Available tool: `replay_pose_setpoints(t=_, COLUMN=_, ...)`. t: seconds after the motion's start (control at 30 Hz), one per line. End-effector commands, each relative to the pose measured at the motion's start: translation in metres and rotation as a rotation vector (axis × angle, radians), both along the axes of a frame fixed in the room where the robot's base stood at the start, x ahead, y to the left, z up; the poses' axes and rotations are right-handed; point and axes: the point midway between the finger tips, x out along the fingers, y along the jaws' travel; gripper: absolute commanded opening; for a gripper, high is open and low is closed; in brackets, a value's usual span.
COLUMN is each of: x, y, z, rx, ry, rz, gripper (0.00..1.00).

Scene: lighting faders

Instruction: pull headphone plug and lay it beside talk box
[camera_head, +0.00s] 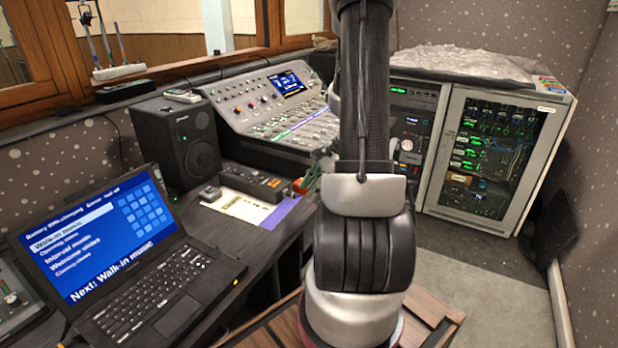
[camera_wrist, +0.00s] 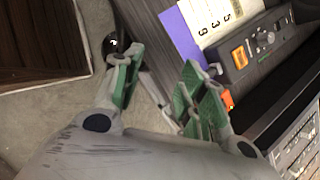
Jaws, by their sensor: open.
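The talk box (camera_wrist: 263,45) is a dark, low unit with an orange button, at the upper right of the wrist view. In the head view the talk box (camera_head: 255,182) lies on the desk, left of my arm. A small grey piece (camera_wrist: 214,68) at the talk box's near end may be the headphone plug; it is too small to be sure. My gripper (camera_wrist: 165,62) is open, its green-padded fingers spread over the desk edge, with nothing seen between them. The right finger is close to the talk box's end. In the head view my arm mostly hides the gripper.
A paper sheet (camera_head: 245,207) and purple sheet (camera_head: 281,212) lie before the talk box. A mixing console (camera_head: 283,112), speaker (camera_head: 181,140) and laptop (camera_head: 140,270) crowd the desk. An orange item (camera_wrist: 228,98) is by the right finger. A dark round object (camera_wrist: 112,44) is beyond the left finger.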

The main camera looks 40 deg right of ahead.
Motion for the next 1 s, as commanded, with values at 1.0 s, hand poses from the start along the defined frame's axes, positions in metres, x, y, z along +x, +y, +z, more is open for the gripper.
replay_pose_setpoints(t=1.0, x=0.111, y=-0.028, z=-0.074, rx=0.193, ry=0.039, rz=-0.758, gripper=0.41)
